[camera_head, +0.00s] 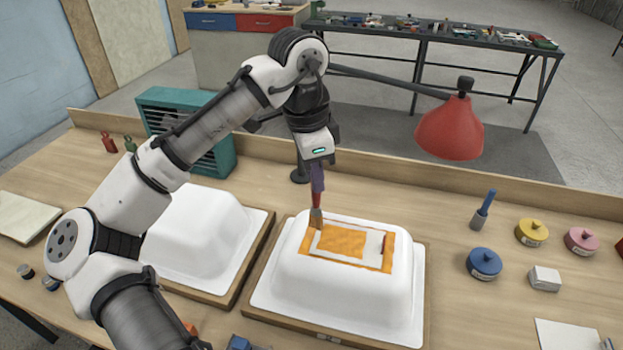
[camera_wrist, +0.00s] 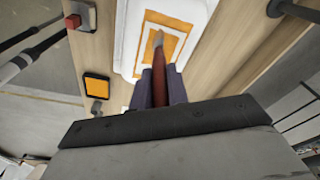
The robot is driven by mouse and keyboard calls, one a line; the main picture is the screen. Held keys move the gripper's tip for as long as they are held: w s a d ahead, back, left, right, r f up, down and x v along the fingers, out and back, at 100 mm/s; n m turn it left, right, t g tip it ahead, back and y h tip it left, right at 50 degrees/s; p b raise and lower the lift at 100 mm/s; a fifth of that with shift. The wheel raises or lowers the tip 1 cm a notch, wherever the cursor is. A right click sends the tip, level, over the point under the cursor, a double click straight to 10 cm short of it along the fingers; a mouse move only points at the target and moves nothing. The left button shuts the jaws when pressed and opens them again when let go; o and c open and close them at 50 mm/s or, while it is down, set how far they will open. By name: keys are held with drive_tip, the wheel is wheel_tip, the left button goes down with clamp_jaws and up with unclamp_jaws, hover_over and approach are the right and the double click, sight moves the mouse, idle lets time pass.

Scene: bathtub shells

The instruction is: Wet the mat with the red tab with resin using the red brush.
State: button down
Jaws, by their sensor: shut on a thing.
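My gripper (camera_head: 317,178) is shut on the red brush (camera_head: 317,199), which points down with its bristles at the far left corner of the mat. The wrist view shows the gripper (camera_wrist: 160,86) around the red brush handle (camera_wrist: 158,75). The mat (camera_head: 341,241) lies on top of the right white tub shell (camera_head: 345,290). It has an orange middle, a pale band and an orange outer border. In the wrist view the mat (camera_wrist: 167,46) is partly behind the brush. I cannot tell whether the bristles touch it.
A second white shell (camera_head: 195,240) stands to the left. A red lamp (camera_head: 450,128) hangs behind on the right. A blue-handled brush (camera_head: 486,203), blue tin (camera_head: 485,264), yellow tin (camera_head: 532,232), pink tin (camera_head: 581,241) and pale block (camera_head: 544,279) stand right. The wrist view shows an orange-topped dark tray (camera_wrist: 97,88).

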drive_tip(key=shift+r, duration=1.6)
drive_tip(key=shift+d, duration=0.1)
